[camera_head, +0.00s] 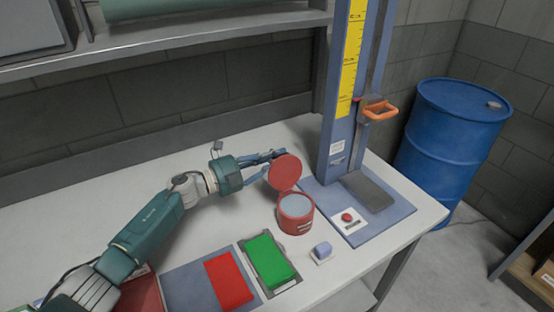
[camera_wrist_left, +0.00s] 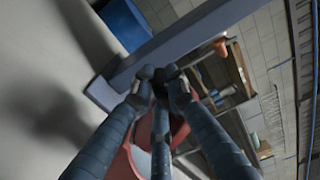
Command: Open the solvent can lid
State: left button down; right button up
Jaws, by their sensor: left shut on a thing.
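The red solvent can (camera_head: 296,222) stands upright on the table, with a pale surface showing in its open mouth. Its round red lid (camera_head: 285,172) is tilted up, nearly upright, at the back edge of the can. My left gripper (camera_head: 274,159) is at the upper left of the lid, its fingers closed at the lid's edge. In the left wrist view the fingertips (camera_wrist_left: 160,82) are close together, with red parts of the can (camera_wrist_left: 140,160) behind and below them. What lies between the fingertips is mostly hidden. My right gripper is not in view.
A blue stand (camera_head: 340,120) with a yellow scale and orange handle (camera_head: 379,109) rises behind right. A red button box (camera_head: 347,219), a small blue item (camera_head: 322,250), a green block (camera_head: 267,258) and a red block (camera_head: 229,279) are near. A blue drum (camera_head: 450,150) stands beyond the table.

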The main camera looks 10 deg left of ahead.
pick_arm(q)
jog(key=shift+w+a+r, duration=0.1)
jog(key=shift+w+r, duration=0.1)
jog(key=shift+r, duration=0.45)
jog(key=c, duration=1.8)
grip_release()
jog(key=shift+f, duration=0.15)
jog(key=v, duration=1.2)
jog(key=shift+f, duration=0.35)
